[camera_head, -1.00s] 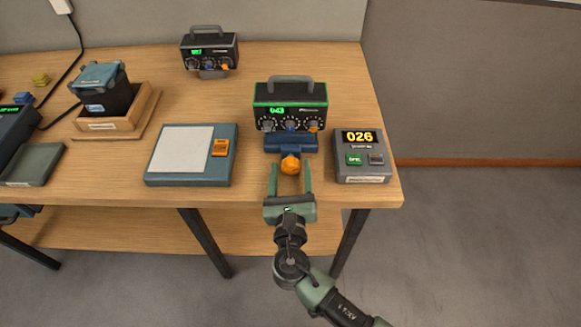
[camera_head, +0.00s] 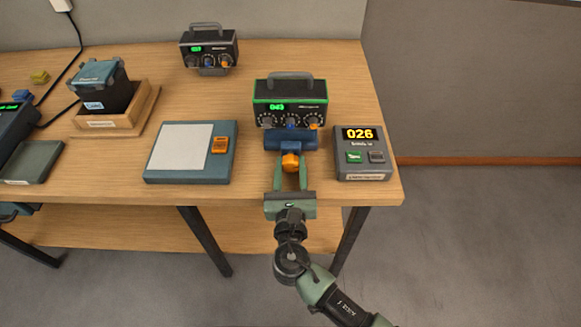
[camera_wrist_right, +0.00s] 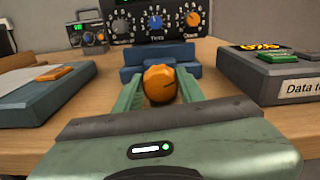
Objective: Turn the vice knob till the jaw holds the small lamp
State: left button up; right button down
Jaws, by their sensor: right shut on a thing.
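The blue vice (camera_head: 291,141) stands near the table's front edge, with its orange knob (camera_head: 290,161) facing me. My right gripper (camera_head: 290,175) is shut on the knob, one green finger on each side. I cannot clearly make out a small lamp or the gap in the jaw. A black box with dials and a green-lit edge (camera_head: 291,103) stands just behind the vice. My left gripper is not in view.
A grey box reading 026 (camera_head: 346,152) stands close to the right of the vice. A blue-grey pad with an orange button (camera_head: 160,176) lies to the left. A smaller dial box (camera_head: 224,50) stands at the back. The table (camera_head: 330,60) is bare at the back right.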

jog(key=m+b, duration=0.2)
jog(key=m, duration=0.2)
jog(key=shift+f, duration=0.1)
jog(key=shift+m+b, duration=0.4)
jog(key=shift+m, duration=0.5)
jog(key=c, duration=0.9)
grip_release()
